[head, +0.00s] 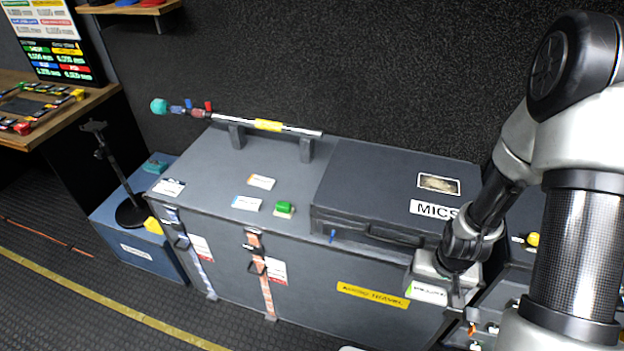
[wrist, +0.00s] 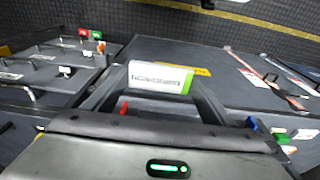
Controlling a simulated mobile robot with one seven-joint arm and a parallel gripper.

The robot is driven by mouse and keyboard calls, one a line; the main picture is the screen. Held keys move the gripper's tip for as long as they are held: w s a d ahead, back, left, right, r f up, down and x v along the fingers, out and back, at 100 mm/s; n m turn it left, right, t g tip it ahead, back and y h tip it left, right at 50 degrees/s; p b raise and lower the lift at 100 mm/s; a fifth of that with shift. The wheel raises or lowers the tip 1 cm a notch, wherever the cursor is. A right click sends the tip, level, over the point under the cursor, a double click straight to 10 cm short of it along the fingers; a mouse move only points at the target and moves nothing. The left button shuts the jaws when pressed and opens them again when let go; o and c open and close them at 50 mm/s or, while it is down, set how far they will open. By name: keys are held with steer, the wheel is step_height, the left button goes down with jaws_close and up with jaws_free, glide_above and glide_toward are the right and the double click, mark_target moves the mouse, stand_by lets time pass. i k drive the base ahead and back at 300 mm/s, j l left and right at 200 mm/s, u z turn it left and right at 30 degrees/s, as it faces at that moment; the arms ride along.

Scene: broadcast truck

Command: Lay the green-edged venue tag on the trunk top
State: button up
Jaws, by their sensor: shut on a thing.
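The venue tag (head: 430,293), a white card with a green edge, is held in my gripper (head: 455,290) in the head view. In the wrist view the tag (wrist: 158,78) stands between the two fingers, its green edge to the right. My gripper is shut on it, in front of the right part of the trunk and below the trunk top's level. The trunk top (head: 212,183) is a wide grey surface left of centre in the head view. Part of the tag is hidden by my gripper.
A dark case marked MICS (head: 365,190) covers the right part of the trunk top. White labels (head: 247,203), a green block (head: 284,207) and a boom pole on stands (head: 268,125) occupy the left part. Bare patches lie between them. A rack with tags (wrist: 70,60) stands beside the trunk.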

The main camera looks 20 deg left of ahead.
mark_target(211, 190)
steer(key=i+j, duration=0.1)
steer(key=j, duration=0.45)
steer(key=i+j, duration=0.1)
steer(key=j, duration=1)
steer(key=i+j, duration=0.15)
steer(key=j, duration=0.4)
steer(key=i+j, duration=0.1)
steer(key=j, duration=0.45)
steer(key=i+j, duration=0.1)
steer(key=j, duration=0.45)
steer(key=i+j, duration=0.1)
steer(key=j, duration=0.45)
